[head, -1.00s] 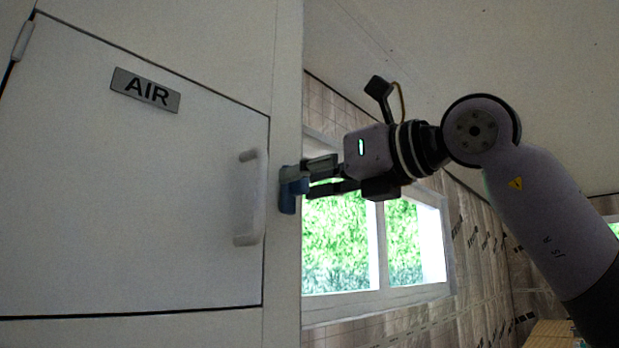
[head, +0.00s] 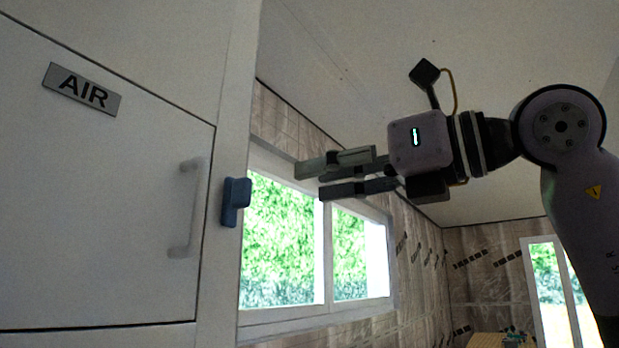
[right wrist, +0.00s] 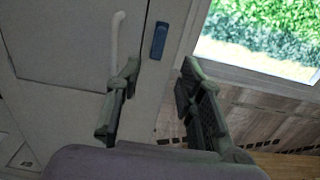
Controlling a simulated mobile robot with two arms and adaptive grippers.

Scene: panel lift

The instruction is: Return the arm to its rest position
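My right gripper (head: 322,178) is in the head view, right of the cabinet and apart from it, with its fingers pointing left. Its fingers are spread with nothing between them, as the right wrist view also shows (right wrist: 158,85). A blue latch (head: 235,201) sits on the white cabinet frame, left of the fingertips with a clear gap. The latch also shows in the right wrist view (right wrist: 159,41), beyond the open fingers. The white panel door (head: 90,210) marked AIR is flush in its frame. My left gripper is in neither view.
A white bar handle (head: 188,210) stands out from the door beside the latch. A window (head: 322,308) is in the wall behind my right gripper. A wooden table (head: 487,340) with small items is far off at the lower right. The space around my gripper looks free.

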